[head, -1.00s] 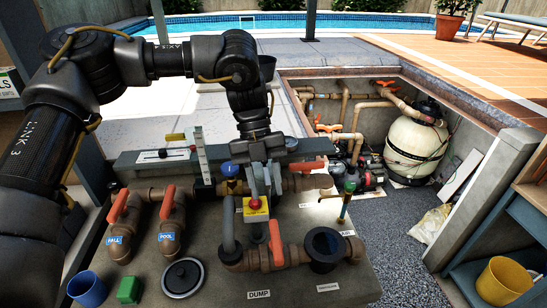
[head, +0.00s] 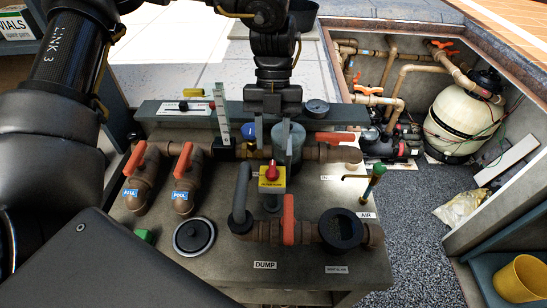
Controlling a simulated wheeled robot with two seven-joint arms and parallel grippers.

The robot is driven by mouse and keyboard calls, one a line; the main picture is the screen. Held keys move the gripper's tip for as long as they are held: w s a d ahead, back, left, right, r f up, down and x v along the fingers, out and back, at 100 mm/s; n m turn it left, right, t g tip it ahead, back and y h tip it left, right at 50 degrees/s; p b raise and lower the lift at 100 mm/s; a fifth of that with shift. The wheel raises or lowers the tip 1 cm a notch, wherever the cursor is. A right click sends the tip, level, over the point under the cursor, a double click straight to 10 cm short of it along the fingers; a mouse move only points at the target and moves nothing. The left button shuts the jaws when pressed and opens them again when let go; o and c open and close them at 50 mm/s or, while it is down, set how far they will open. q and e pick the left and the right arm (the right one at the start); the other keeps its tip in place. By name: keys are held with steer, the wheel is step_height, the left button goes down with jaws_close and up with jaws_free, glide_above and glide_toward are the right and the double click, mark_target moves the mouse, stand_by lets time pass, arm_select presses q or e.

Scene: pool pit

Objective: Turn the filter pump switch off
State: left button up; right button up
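A small yellow switch box (head: 272,187) with a red knob (head: 271,171) stands on the grey bench, among the brown pipes. I take it for the filter pump switch, but its label is too small to read. My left gripper (head: 274,155) comes down from above, pointing at the knob. Its two thin fingers are apart, and a grey clear-sided cylinder (head: 288,140) shows behind them. The fingertips appear just above the red knob; I cannot tell whether they touch it. My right gripper is not in view.
Orange-handled valves (head: 135,160) stand left of the box, and another orange handle (head: 288,218) is close in front. A thin upright gauge (head: 222,115) is left of the gripper. The filter tank (head: 460,118) and pump (head: 395,142) sit in the pit at right.

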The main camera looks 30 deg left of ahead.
mark_target(272, 167)
arm_select(q)
steer(key=p+x, duration=0.1)
steer(key=x, duration=0.4)
steer(key=shift+s+d+f, duration=0.1)
steer(key=shift+s+f, duration=0.05)
steer(key=shift+f, duration=0.2)
steer(key=shift+c, duration=0.3)
jaws_close()
